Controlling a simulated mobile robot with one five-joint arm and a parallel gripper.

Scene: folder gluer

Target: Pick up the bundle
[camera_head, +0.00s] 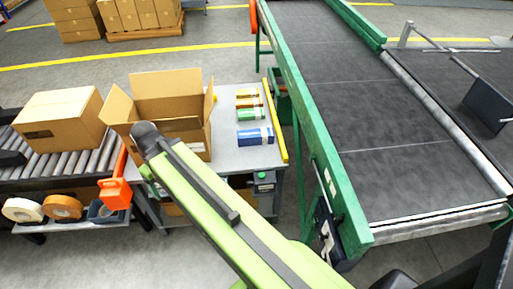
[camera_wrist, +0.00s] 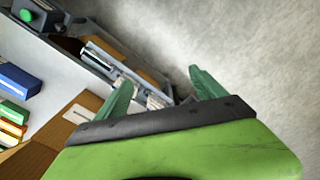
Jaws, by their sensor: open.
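Several flat bundles lie in a row on the grey table (camera_head: 228,102). The nearest is a blue bundle (camera_head: 255,137) with a pale band. Behind it are a green bundle (camera_head: 251,115) and orange-yellow ones (camera_head: 247,97). In the wrist view the blue bundle (camera_wrist: 19,79) and green bundle (camera_wrist: 12,112) show at the left edge. My gripper (camera_wrist: 162,75) is open, its two teal fingers apart with no bundle between them. It points past the table edge towards the floor, to the right of the bundles.
An open carton (camera_head: 168,92) stands on the table left of the bundles. A closed carton (camera_head: 60,118) sits on the roller conveyor at left. A green-framed belt (camera_head: 345,90) runs along the right. A yellow bar (camera_head: 276,120) edges the table.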

